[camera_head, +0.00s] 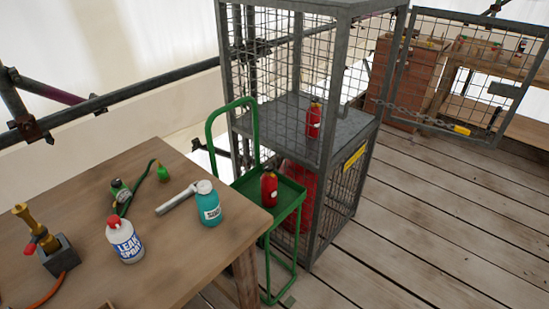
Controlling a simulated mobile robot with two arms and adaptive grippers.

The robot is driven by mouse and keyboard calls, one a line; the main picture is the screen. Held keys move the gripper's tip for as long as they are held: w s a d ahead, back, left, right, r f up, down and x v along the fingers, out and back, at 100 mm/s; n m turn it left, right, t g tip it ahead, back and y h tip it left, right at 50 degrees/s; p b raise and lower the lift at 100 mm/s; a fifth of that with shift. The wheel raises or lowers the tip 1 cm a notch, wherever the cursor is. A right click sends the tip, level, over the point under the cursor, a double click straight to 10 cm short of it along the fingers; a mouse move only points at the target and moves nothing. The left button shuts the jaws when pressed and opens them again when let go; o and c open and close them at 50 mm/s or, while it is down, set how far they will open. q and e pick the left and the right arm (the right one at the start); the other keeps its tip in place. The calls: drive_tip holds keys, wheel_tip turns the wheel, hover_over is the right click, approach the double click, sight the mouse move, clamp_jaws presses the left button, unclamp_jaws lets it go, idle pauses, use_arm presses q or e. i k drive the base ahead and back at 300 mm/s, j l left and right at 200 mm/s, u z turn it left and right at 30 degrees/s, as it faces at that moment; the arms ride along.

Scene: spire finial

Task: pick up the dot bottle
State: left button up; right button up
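No bottle shows a legible "dot" mark, so I cannot tell which one is the dot bottle. A small red bottle (269,190) with a pale patch stands on the green trolley. A similar red bottle (313,121) with a pale patch stands on the upper shelf inside the wire cage. A teal bottle (208,205) with a white label and a white bottle (125,243) with a red cap and "LEAK SPRAY" lettering stand on the wooden table. Neither of my grippers is in view.
The wooden table (178,262) also holds a brass torch-like tool (38,230), a grey cylinder (176,200) and a green hose (137,188). The green trolley (292,193) stands against the cage (360,133). The cage door (440,62) hangs open. The plank floor at right is clear.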

sight(269, 186)
drive_tip(key=i+l, duration=0.85)
drive_tip(key=l, duration=0.15)
drive_tip(key=u, duration=0.05)
